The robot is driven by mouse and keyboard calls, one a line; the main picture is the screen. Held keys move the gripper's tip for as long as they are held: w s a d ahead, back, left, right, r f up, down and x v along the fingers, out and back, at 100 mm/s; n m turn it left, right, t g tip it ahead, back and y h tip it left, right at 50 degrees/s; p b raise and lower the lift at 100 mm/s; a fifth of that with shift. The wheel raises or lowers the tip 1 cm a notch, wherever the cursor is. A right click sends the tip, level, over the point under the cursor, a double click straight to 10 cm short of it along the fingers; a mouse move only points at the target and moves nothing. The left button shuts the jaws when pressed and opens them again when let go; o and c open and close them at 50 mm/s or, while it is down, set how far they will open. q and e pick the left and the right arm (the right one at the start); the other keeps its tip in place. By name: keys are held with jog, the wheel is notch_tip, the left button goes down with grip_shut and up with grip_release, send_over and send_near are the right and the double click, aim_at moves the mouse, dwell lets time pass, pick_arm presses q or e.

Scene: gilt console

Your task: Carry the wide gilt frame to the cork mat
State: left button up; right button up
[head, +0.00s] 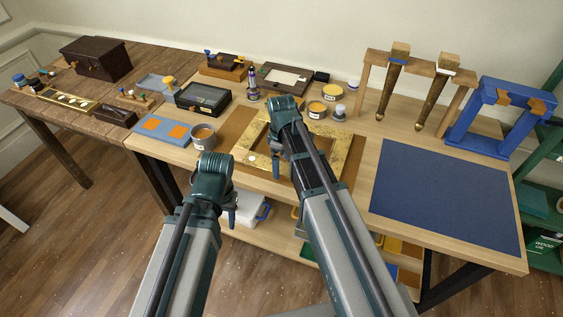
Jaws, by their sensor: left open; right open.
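The wide gilt frame (338,154) lies flat near the middle of the light wooden bench. A brown mat that looks like cork (237,124) shows around and beneath it. My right arm hides part of the frame's middle. My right gripper (280,163) is open, pointing down over the frame; I cannot tell whether it touches. My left gripper (230,215) is open and empty, in front of the bench's front edge and left of the frame. Its fingers are partly hidden by my wrist.
Tins (203,136), a dark box (203,98) and a blue tray with orange pads (161,129) stand left of the frame. More tins (317,110) sit behind it. A blue mat (446,196) lies clear at right. Wooden stands (412,67) and a blue stand (498,117) rise behind.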

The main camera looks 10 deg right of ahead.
notch_tip(320, 180, up, 11)
jog(key=p, duration=1.1)
jog(key=s+a+m, duration=0.3)
jog(key=s+a, duration=0.1)
jog(key=s, duration=0.4)
jog(key=s+a+m+h, duration=0.1)
jog(key=s+a+m, duration=0.3)
jog(key=s, duration=0.5)
jog(key=shift+a+r, duration=0.2)
